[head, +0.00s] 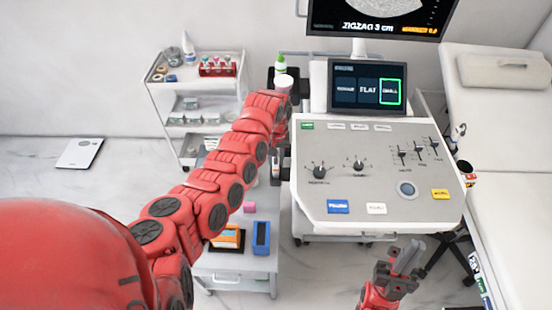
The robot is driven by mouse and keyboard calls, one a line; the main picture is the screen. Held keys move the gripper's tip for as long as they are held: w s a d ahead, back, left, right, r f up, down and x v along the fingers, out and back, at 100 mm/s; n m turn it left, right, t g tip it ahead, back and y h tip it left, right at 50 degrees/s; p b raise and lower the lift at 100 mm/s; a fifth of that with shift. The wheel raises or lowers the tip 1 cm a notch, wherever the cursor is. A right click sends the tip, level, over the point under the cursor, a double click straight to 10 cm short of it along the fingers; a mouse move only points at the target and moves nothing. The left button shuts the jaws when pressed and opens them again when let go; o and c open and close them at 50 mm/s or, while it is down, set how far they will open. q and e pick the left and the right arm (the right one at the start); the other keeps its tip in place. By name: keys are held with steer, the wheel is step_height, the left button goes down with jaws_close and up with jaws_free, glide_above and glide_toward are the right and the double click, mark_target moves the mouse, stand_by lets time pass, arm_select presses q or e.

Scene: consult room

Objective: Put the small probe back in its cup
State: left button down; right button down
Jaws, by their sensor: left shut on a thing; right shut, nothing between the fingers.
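My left arm reaches from the lower left to the left side of the ultrasound console (325,200). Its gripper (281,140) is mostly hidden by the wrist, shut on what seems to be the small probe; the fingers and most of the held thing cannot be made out. A pale and dark piece (275,168) shows just below the wrist; I cannot tell whether it is the probe or a cup. A dark cup (467,168) is on the console's right side, with a pale probe-like thing (457,135) near it. My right gripper (405,260) is shut and empty, in front of the console.
The console screen (367,87) shows the "SMALL" tile outlined green. A green-capped bottle (281,68) stands behind my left wrist. A white trolley (160,118) is at the left, a low cabinet (240,262) below my arm, and a couch (512,140) at the right.

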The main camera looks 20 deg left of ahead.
arm_select(q)
steer(key=shift+f, duration=0.3)
stand_by(0.4)
steer(key=c, duration=0.6)
jaws_free()
steer(key=shift+o, duration=0.2)
steer(key=shift+r+b, duration=0.1)
steer(key=shift+b, duration=0.2)
